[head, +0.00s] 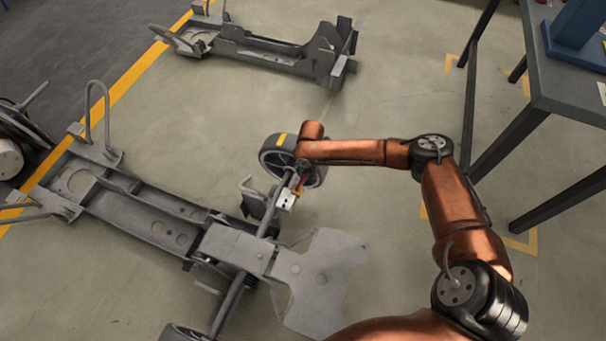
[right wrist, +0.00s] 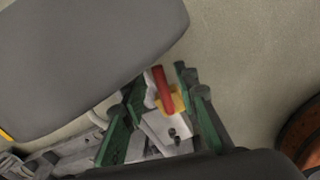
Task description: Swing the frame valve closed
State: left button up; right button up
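The frame valve shows in the head view as a red handle (head: 299,186) on a pale block (head: 285,200), fixed on the chassis beside the front wheel. In the right wrist view the red handle (right wrist: 162,88) stands up from the block, with a yellow part (right wrist: 172,102) at its foot. My right gripper (right wrist: 167,95) has its green fingers apart, one on each side of the handle. I cannot tell whether either finger touches it. In the head view this gripper is mostly hidden beneath my copper wrist. My left gripper is not in view.
The grey chassis (head: 140,209) lies across the floor at left. Its wheel (head: 277,155) is close to my right gripper. A second chassis (head: 262,57) lies at the back. A dark table (head: 560,92) stands at right. Open floor lies between the two chassis.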

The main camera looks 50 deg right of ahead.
jog(key=shift+f, duration=0.2)
jog(key=shift+c, duration=0.2)
grip_shut()
dwell(0.5)
